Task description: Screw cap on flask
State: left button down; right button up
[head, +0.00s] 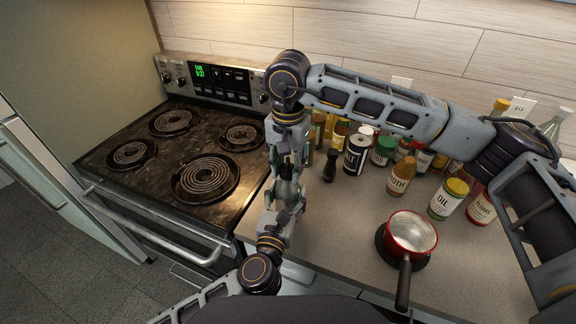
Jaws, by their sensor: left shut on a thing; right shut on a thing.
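A grey flask (286,188) stands roughly upright in the middle of the head view, at the counter's left edge beside the stove. My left gripper (285,193) comes up from below and is shut on the flask, covering much of its lower part. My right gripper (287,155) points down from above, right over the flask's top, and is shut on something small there. This is probably the cap, but the fingers hide it. I cannot tell whether the cap touches the flask's neck or how it sits on it.
A coil stove (150,205) lies to the left with its front handle (150,225). A red saucepan (411,233) rests on a dark round mat at the right. Several jars and bottles, including an oil jar (447,199) and a broth bottle (401,177), crowd the counter's back.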

jog(key=m, duration=2.2)
jog(key=o, duration=1.2)
jog(key=shift+r, duration=5.95)
